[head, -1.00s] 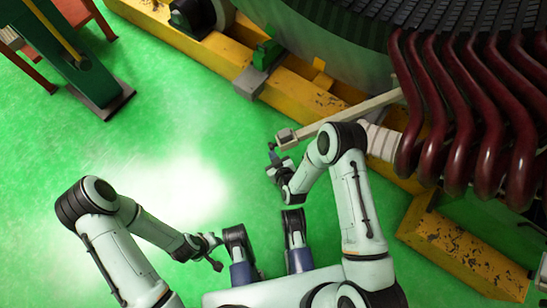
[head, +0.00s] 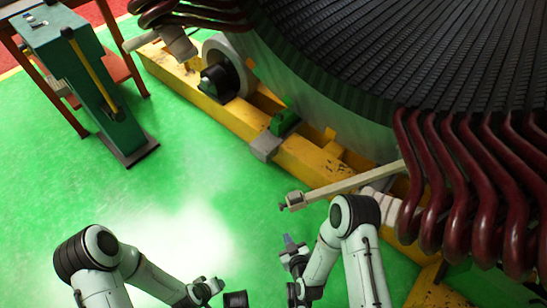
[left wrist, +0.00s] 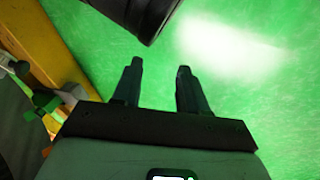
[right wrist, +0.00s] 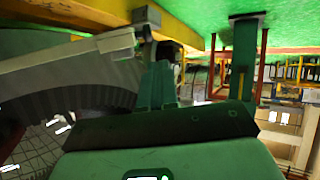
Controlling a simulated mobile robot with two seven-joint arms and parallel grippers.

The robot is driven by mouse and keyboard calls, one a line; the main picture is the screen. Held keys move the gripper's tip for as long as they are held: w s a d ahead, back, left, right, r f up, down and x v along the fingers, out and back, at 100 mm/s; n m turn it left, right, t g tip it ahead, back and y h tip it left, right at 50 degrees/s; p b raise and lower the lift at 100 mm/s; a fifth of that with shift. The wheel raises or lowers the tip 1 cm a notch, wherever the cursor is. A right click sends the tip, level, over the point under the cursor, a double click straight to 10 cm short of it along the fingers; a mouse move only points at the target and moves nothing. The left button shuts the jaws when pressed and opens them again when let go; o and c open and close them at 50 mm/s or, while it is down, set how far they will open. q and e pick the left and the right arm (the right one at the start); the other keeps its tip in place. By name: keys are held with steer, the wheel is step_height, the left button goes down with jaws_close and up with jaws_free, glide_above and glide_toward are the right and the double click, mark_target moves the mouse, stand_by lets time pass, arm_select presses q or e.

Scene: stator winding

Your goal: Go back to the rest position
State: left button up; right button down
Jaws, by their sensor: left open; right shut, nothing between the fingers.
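My right gripper (head: 289,242) is shut and empty. In the head view it appears just below the near end of a long pale bar (head: 340,186), with a gap between them in the picture. In the right wrist view its fingers (right wrist: 158,86) are together with nothing between them. My left gripper (head: 217,286) is low in the head view, over the green floor. In the left wrist view its two dark fingers (left wrist: 159,82) are apart and empty, with green floor beyond them.
The large stator (head: 390,50) with dark red coils (head: 420,165) fills the upper right. A yellow base beam (head: 215,110) runs below it. A green stand (head: 90,80) is at the upper left. The green floor (head: 190,195) between is clear.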

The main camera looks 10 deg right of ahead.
steer(key=s+d+f+m+g, duration=0.4)
steer(key=s+d+m+g, duration=0.45)
steer(key=s, duration=0.45)
arm_select(q)
steer(key=s+d+r+g+p, duration=0.1)
steer(key=s+r+p, duration=0.2)
steer(key=r+p, duration=0.3)
steer(key=s+d+r+g+h+p, duration=0.1)
steer(key=s+d+r+p, duration=0.1)
steer(key=r+p, duration=0.5)
steer(key=s+d+r+m+g+p, duration=0.1)
steer(key=s+d+r+g+p, duration=0.1)
steer(key=s+r+p, duration=0.2)
step_height(320, 180, up, 4)
steer(key=p, duration=0.3)
steer(key=shift+s+f+h, duration=0.25)
steer(key=shift+s+h, duration=0.05)
steer(key=shift+s, duration=0.1)
arm_select(e)
steer(key=s+a+r+g, duration=0.2)
steer(key=s+r, duration=0.2)
steer(key=r, duration=0.6)
steer(key=s+a+r+g+y, duration=0.1)
steer(key=s+r, duration=0.4)
steer(key=r, duration=0.5)
steer(key=shift+a+g+y, duration=0.3)
steer(key=shift+a+g, duration=0.35)
steer(key=shift+a, duration=0.5)
